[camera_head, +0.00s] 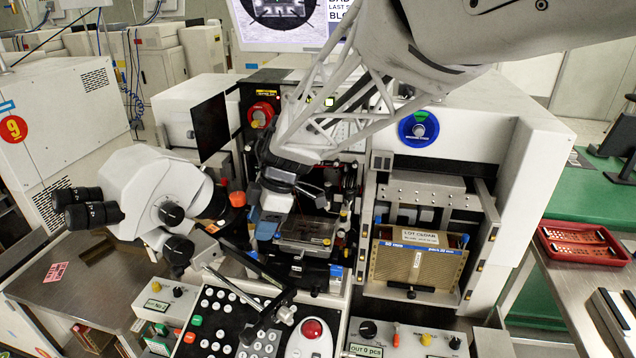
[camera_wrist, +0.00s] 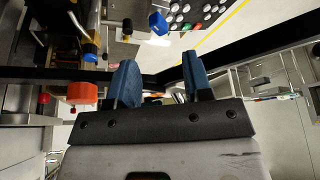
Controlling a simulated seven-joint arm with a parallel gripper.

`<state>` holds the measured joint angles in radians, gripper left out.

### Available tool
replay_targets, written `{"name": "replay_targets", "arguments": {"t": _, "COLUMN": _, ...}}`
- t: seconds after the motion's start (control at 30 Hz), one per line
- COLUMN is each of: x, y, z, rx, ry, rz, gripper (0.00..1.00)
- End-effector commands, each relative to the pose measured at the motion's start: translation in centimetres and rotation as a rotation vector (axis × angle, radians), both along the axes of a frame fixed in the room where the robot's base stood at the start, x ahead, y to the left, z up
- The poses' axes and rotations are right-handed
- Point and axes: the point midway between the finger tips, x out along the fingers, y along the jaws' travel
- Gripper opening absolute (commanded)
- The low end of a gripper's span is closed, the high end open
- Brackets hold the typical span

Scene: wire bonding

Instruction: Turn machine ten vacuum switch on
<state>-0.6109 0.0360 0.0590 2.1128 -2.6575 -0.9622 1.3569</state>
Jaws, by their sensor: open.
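My gripper (camera_head: 262,222) is at the middle of the machine front, left of the stage, with its blue fingers pointing down. In the wrist view, my gripper (camera_wrist: 159,62) is open, with nothing between the two blue fingers. No label marking a vacuum switch is readable. A control box (camera_head: 365,345) with a black knob, an orange part and a yellow knob is at the bottom front. Another small control box (camera_head: 160,300) with knobs is at the lower left. An orange cap (camera_head: 237,199) is just left of my gripper; an orange cap also shows in the wrist view (camera_wrist: 83,93).
A white microscope (camera_head: 160,190) stands close on the left. A keypad (camera_head: 225,322) and a red trackball (camera_head: 312,329) lie in front. A magazine (camera_head: 418,262) is on the right. Neighbouring machine nine (camera_head: 14,128) is far left. A red tray (camera_head: 583,244) is on the right bench.

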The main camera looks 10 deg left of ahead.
Motion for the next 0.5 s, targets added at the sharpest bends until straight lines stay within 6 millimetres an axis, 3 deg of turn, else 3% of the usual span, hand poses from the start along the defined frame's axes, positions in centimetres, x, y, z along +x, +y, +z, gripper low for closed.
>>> {"name": "replay_targets", "arguments": {"t": 0.27, "x": -0.2, "y": 0.3, "z": -1.0, "rx": -0.001, "ry": 0.001, "rz": 0.002, "gripper": 0.46}}
{"name": "replay_targets", "arguments": {"t": 0.5, "x": -0.7, "y": 1.2, "z": -3.4, "rx": -0.002, "ry": 0.001, "rz": 0.003, "gripper": 0.46}}
